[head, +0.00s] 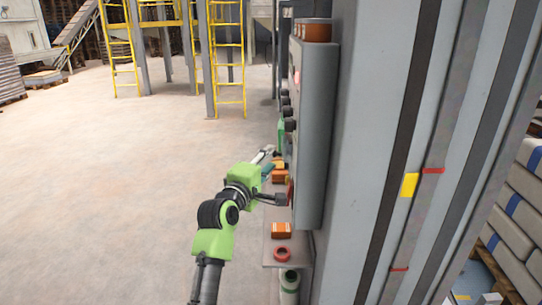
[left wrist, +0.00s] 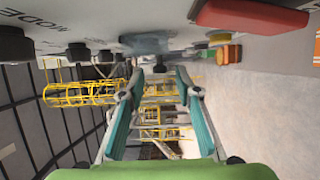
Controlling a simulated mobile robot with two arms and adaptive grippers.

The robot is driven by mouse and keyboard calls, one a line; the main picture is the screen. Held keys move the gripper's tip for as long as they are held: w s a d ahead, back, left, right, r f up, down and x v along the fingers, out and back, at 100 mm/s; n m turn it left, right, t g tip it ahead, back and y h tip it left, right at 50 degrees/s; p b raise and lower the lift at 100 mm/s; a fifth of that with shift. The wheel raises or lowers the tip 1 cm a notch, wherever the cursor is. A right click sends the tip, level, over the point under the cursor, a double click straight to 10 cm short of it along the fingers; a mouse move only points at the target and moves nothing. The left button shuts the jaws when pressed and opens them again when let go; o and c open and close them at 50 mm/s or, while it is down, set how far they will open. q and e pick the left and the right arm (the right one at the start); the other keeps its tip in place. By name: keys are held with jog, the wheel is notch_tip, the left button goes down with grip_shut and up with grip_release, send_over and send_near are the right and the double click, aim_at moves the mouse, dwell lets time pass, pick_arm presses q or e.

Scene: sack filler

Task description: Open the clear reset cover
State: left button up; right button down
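My left gripper (head: 267,160) reaches alongside the face of the grey control box (head: 316,130), which shows nearly edge-on in the head view. In the left wrist view the two teal fingers of the left gripper (left wrist: 159,78) stand apart with nothing between them. A translucent bluish piece, which looks like the clear reset cover (left wrist: 147,43), sits on the panel face just above and beyond the fingertips. It appears apart from the fingers; I cannot tell whether it is closed. The cover cannot be made out in the head view. My right gripper is in neither view.
Black knobs (head: 288,112) stick out of the panel; a large red control (left wrist: 250,13) is near the wrist. Open floor (head: 110,180) lies left, yellow ladders (head: 228,60) behind.

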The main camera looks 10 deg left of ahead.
pick_arm(q)
jog(key=shift+w+d, duration=0.25)
jog(key=shift+w, duration=0.65)
grip_shut()
jog(key=shift+r, duration=0.1)
